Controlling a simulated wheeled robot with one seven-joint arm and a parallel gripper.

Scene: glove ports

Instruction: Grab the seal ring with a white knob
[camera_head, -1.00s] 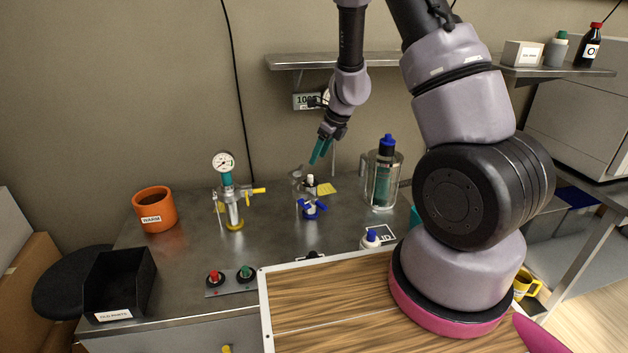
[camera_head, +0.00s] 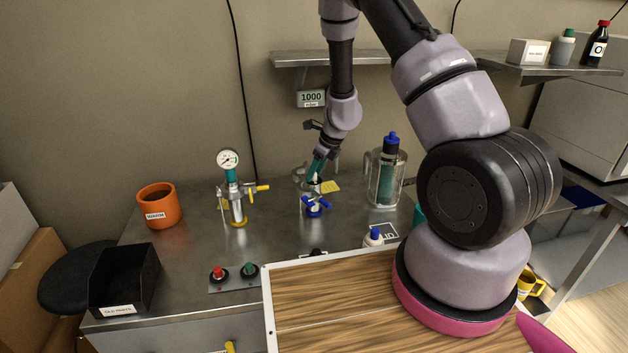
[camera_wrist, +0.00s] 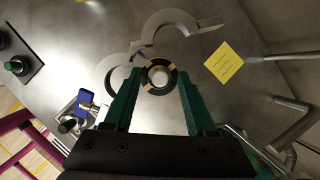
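The seal ring with its pale round knob (camera_wrist: 158,76) is a dark ring with light patches in the wrist view. It lies between the tips of my gripper (camera_wrist: 159,79). The two teal fingers stand one on each side of the ring, apart from each other; whether they touch it I cannot tell. In the head view my gripper (camera_head: 316,168) points down over the small blue-handled fitting (camera_head: 315,205) on the metal bench. There the ring is mostly hidden by the fingers.
Open curved clamp halves (camera_wrist: 165,28) lie around the ring. A yellow note (camera_wrist: 223,62) is to the right. A gauge post (camera_head: 232,190) stands left, a clear canister (camera_head: 385,178) right.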

